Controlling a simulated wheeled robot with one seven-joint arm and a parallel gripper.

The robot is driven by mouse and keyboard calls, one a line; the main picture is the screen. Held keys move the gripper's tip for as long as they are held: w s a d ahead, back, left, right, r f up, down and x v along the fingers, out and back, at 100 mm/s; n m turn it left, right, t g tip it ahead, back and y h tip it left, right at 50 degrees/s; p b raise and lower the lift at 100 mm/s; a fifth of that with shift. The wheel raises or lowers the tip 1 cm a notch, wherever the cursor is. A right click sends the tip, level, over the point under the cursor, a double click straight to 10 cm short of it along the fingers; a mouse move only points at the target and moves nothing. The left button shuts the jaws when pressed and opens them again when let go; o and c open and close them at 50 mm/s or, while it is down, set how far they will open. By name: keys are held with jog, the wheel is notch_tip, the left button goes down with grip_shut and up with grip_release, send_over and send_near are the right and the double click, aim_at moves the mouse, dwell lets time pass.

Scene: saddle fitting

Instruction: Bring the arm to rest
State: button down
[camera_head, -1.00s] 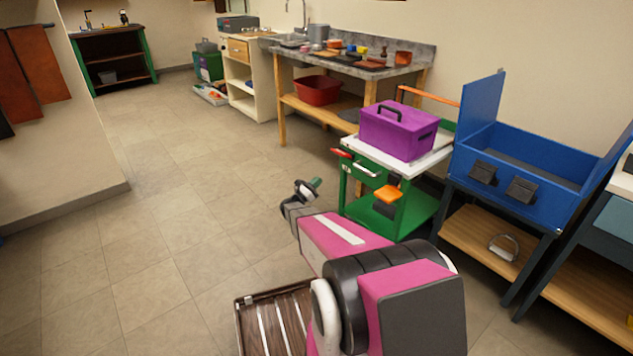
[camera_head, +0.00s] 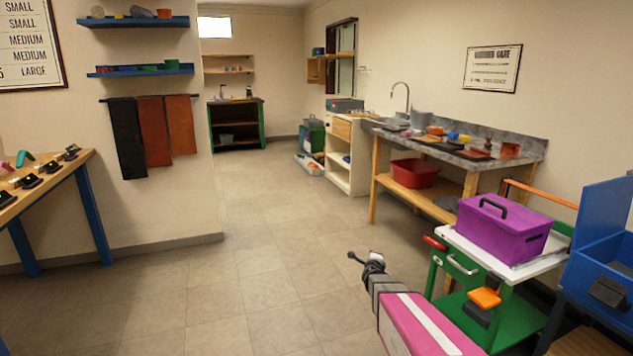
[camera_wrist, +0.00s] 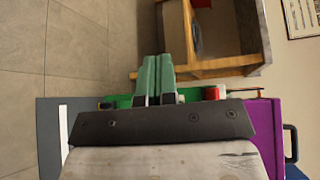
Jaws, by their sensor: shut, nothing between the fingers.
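My pink and grey arm (camera_head: 420,325) rises from the bottom of the head view, reaching forward over the floor left of the green cart. My gripper is at its far end, small and dark in the head view. In the wrist view, the two green fingers of my gripper (camera_wrist: 157,77) lie side by side, closed together with nothing between them. The wrist view is turned on its side, with the cart's green edge and the purple box behind my gripper.
The green cart (camera_head: 545,245) with a purple toolbox (camera_head: 505,228) stands close on the right of my arm. A blue bin (camera_head: 610,262) is at the right edge. A workbench (camera_head: 470,190) with a red basin (camera_head: 414,173) stands behind. The tiled floor (camera_head: 260,260) to the left is clear.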

jog(key=s+a+r+n+g+y, duration=0.1)
jog(key=s+a+n+g, duration=0.1)
jog(key=s+n+g, duration=0.5)
jog(key=s+a+r+n+g+y, duration=0.1)
jog(key=s+a+n+g+y, duration=0.1)
jog(key=s+n+g, duration=0.6)
jog(key=s+a+n, duration=0.1)
jog(key=s+n, duration=0.6)
jog(key=s, duration=1)
jog(key=shift+a+n+g, duration=0.2)
jog(key=shift+n+g, duration=0.1)
jog(key=shift+n, duration=0.1)
